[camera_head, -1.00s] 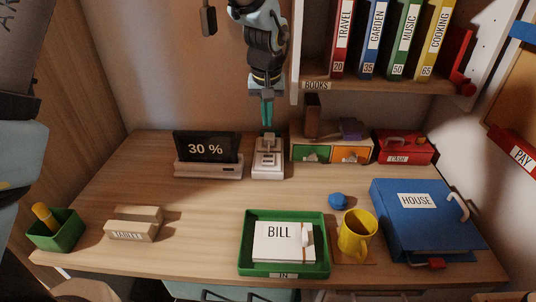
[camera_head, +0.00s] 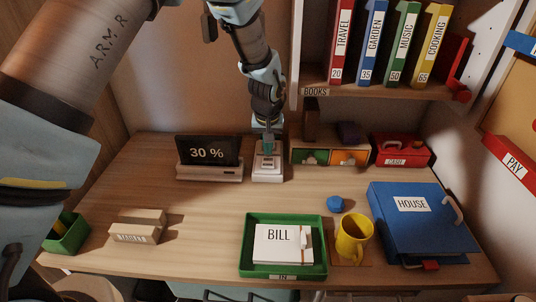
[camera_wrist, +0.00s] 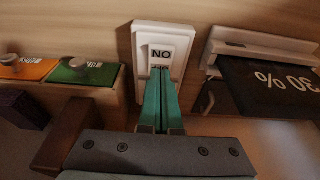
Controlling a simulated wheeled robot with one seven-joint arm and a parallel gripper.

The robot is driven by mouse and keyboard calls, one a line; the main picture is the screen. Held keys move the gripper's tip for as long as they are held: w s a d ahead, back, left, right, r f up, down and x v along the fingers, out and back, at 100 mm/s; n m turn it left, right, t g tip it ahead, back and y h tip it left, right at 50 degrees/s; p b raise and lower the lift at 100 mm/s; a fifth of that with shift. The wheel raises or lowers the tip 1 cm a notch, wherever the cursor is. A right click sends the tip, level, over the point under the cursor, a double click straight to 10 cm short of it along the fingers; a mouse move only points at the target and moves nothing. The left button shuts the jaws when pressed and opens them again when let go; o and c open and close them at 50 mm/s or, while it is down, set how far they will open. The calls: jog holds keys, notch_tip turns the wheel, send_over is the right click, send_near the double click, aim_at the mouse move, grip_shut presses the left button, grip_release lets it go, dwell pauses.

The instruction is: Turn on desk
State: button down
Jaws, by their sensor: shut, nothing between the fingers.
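A white switch box (camera_head: 268,174) stands on the desk (camera_head: 190,215), just right of a dark display (camera_head: 207,151) reading "30 %". In the wrist view, the switch box (camera_wrist: 183,33) has a label reading "ON" upside down, and a second label is partly hidden behind my fingertips. My gripper (camera_head: 268,148) is shut and empty, with its teal fingers pointing down at the switch box. The fingertips (camera_wrist: 160,72) overlap the switch face in the wrist view; whether they touch it I cannot tell. The display (camera_wrist: 275,88) also shows there, upside down.
Small green and orange drawers (camera_head: 330,157) stand right of the switch, beside a red cash box (camera_head: 402,152). A book shelf (camera_head: 380,91) hangs above. A green tray (camera_head: 285,271), yellow mug (camera_head: 352,238) and blue binder (camera_head: 418,225) occupy the front. The desk's middle is clear.

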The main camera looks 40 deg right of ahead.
aim_at(268, 165)
jog(key=shift+s+a+f+p, duration=0.1)
jog(key=shift+f+p, duration=0.25)
jog(key=shift+f, duration=0.6)
jog(key=shift+s+a+f+p, duration=0.1)
jog(key=shift+f+p, duration=0.2)
jog(key=shift+f, duration=0.65)
jog(key=shift+f, duration=0.1)
jog(key=shift+s+f+b, duration=0.1)
jog(key=shift+f+b, duration=0.3)
jog(key=shift+b, duration=0.25)
jog(key=shift+r, duration=0.15)
jog(key=shift+r+p, duration=0.5)
jog(key=shift+r, duration=0.3)
